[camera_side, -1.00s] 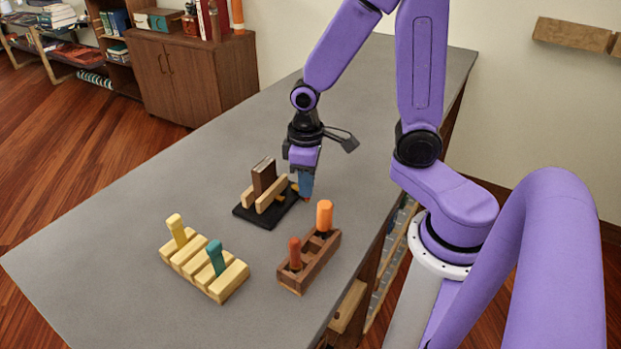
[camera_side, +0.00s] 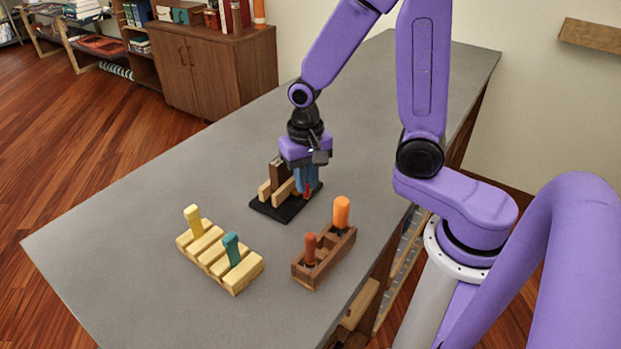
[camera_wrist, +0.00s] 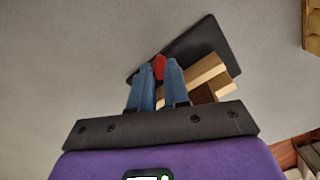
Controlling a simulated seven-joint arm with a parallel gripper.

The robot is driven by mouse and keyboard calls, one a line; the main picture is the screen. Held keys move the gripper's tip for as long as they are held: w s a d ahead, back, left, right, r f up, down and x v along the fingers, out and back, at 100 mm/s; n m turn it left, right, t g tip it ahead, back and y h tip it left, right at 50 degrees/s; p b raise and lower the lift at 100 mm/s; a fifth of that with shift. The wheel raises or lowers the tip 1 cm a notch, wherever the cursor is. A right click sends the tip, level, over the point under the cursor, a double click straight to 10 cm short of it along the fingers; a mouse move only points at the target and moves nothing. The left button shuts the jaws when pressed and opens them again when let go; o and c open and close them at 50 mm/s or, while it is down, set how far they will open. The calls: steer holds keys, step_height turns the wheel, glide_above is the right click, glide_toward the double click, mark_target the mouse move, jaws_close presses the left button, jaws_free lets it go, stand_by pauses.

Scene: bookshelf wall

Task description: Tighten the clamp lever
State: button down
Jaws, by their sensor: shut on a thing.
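The clamp stands on a black base (camera_side: 273,209) near the middle of the grey table, with two light wooden jaws (camera_side: 264,191). A dark brown book-like block (camera_side: 276,174) stands upright between the jaws. My gripper (camera_side: 306,185) points down at the right end of the clamp, its blue fingers close together. In the wrist view, the fingers (camera_wrist: 158,85) close around a red part (camera_wrist: 159,66), which seems to be the clamp lever. Most of the lever is hidden by the fingers. The base (camera_wrist: 205,50) and a wooden jaw (camera_wrist: 205,75) also show there.
A pale wooden rack (camera_side: 219,258) holds a yellow-handled and a teal-handled tool. A brown wooden rack (camera_side: 325,258) holds an orange-handled and a red-handled tool near the table's right edge. The table is clear beyond the clamp and on the left.

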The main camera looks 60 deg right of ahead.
steer(key=shift+w+a+m, duration=0.1)
steer(key=shift+w+m, duration=0.05)
steer(key=shift+m, duration=0.35)
steer(key=shift+w, duration=0.1)
steer(key=c, duration=1.1)
jaws_free()
step_height(320, 180, up, 18)
steer(key=shift+f, duration=0.25)
steer(key=shift+f, duration=0.1)
